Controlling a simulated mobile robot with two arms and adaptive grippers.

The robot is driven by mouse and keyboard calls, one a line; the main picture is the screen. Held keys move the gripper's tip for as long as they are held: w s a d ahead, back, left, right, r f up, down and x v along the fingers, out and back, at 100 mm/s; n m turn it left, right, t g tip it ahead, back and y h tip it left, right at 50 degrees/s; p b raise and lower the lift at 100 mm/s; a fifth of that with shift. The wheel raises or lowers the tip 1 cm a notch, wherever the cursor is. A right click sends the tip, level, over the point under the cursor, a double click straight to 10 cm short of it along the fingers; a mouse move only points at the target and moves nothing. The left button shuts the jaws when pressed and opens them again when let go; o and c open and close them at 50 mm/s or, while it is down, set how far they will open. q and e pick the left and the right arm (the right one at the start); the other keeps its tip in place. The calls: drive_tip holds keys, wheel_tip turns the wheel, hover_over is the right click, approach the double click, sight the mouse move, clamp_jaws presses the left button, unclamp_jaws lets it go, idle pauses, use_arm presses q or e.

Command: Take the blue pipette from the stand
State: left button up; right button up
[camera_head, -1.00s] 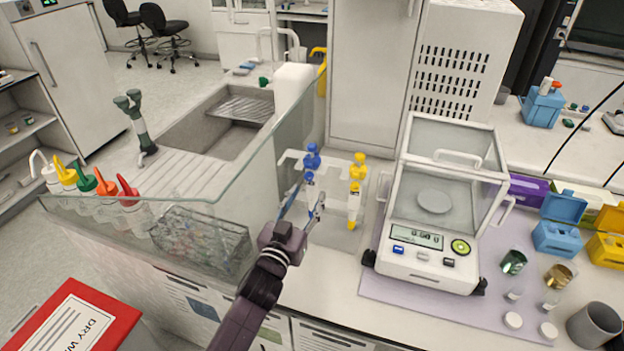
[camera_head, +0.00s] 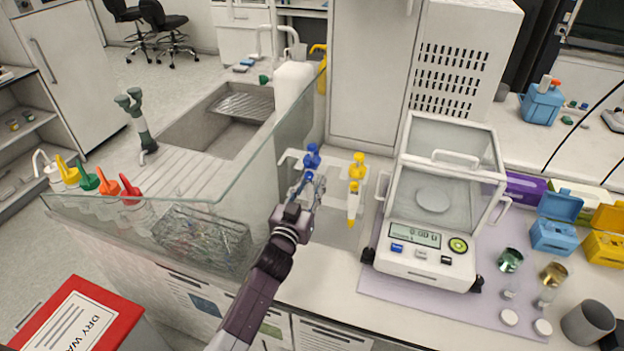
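The blue pipette (camera_head: 312,157) hangs upright in the left place of a clear stand (camera_head: 291,155). Its blue top shows, and its lower body is largely hidden behind my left gripper. My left gripper (camera_head: 309,185) is at the pipette's body, just below the blue top. Its two fingers look apart, one to each side of the pipette; whether they touch it I cannot tell. A yellow pipette (camera_head: 356,172) hangs in the stand to the right. My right gripper is not in view.
A balance (camera_head: 425,258) with a glass hood stands right of the stand on a purple mat (camera_head: 390,293). A glass screen (camera_head: 258,170) runs close along the left of my arm, with a wire basket (camera_head: 203,238) and several capped bottles behind it.

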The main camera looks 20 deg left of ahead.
sight(312, 173)
use_arm(q)
clamp_jaws()
drive_tip(key=shift+r, duration=0.1)
drive_tip(key=shift+r, duration=0.6)
wheel_tip(312, 173, up, 2)
drive_tip(key=shift+r+b, duration=0.15)
drive_tip(key=shift+b, duration=0.2)
drive_tip(key=s+b, duration=0.3)
drive_tip(key=s, duration=1.5)
drive_tip(key=shift+a+b, duration=0.3)
drive_tip(key=shift+b, duration=0.1)
